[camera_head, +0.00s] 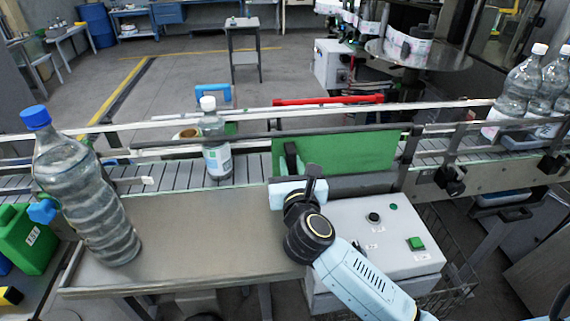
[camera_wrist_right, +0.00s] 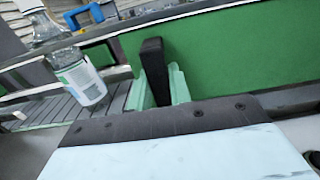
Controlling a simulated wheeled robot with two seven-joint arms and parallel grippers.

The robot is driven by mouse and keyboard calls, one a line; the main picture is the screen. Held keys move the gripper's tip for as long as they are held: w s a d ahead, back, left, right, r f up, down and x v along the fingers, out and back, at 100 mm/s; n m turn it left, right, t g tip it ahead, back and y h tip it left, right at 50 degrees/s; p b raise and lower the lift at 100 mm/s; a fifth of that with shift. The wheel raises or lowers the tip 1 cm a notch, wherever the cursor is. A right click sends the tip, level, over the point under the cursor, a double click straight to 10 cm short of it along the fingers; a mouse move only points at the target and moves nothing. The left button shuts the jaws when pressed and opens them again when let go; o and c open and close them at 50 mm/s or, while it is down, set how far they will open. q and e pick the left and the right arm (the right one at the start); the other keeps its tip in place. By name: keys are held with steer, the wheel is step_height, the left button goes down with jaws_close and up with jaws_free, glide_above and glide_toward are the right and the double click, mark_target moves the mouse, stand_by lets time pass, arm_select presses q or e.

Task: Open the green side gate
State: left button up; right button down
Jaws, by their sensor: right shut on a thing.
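The green side gate (camera_head: 345,153) is a flat panel standing upright along the near side of the conveyor, hiding part of the belt. It fills the upper right of the right wrist view (camera_wrist_right: 235,55). Its black upright handle (camera_wrist_right: 154,62) is at the panel's left end and shows in the head view (camera_head: 291,157). My right gripper (camera_head: 292,180) is at this handle. In the right wrist view its pale green fingers (camera_wrist_right: 158,88) are on both sides of the handle, shut on it. My left gripper is not in view.
A white-capped bottle (camera_head: 215,140) stands on the conveyor left of the gate. A large blue-capped bottle (camera_head: 85,190) stands on the metal table (camera_head: 205,235). A grey control box (camera_head: 375,235) with buttons is beside my right arm. More bottles (camera_head: 520,82) are at the right.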

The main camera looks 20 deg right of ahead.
steer(key=c, duration=1.3)
jaws_free()
steer(key=shift+a, duration=0.1)
steer(key=b+v, duration=0.2)
steer(key=v, duration=1.1)
steer(key=shift+s, duration=0.25)
